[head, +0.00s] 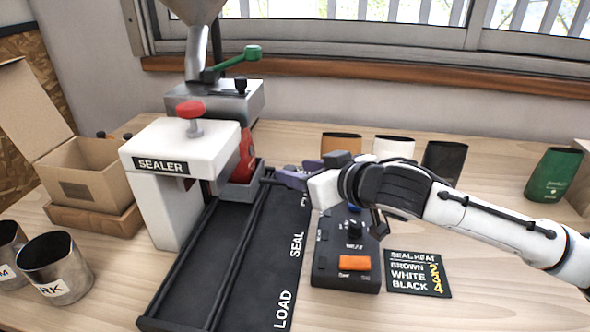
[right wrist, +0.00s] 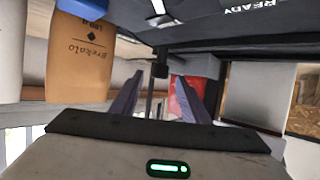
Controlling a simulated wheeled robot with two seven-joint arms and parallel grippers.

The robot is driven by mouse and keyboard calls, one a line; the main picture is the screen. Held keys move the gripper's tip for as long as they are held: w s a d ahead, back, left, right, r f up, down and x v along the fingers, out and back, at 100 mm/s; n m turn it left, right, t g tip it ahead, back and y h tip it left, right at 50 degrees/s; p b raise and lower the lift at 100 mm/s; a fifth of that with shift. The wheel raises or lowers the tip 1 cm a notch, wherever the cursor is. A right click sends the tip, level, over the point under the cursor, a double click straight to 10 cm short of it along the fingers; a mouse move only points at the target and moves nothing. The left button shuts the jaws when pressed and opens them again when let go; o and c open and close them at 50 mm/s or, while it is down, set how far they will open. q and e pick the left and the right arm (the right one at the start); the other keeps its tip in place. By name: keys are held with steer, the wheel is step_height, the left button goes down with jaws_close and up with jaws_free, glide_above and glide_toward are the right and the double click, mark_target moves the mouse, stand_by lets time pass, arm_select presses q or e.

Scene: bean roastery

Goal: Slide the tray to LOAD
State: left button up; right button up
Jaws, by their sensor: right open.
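The label strip beside the track reads LOAD (head: 283,310) at the near end and SEAL (head: 297,245) midway; a farther word is mostly covered by my gripper. My right gripper (head: 275,178) is open at the tray's right side. In the right wrist view, a black knob on a rod (right wrist: 160,69) shows between its purple fingers (right wrist: 158,98); contact cannot be told. My left gripper is out of view.
A control box (head: 345,265) with an orange switch and a SEAL HEAT card (head: 418,273) lie right of the track. Brown, white and black bags stand behind my arm. Metal cups (head: 55,268) and a cardboard box (head: 85,170) are at left. The track toward LOAD looks clear.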

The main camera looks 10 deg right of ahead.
steer(key=shift+x, duration=0.85)
steer(key=shift+w, duration=0.15)
jaws_close()
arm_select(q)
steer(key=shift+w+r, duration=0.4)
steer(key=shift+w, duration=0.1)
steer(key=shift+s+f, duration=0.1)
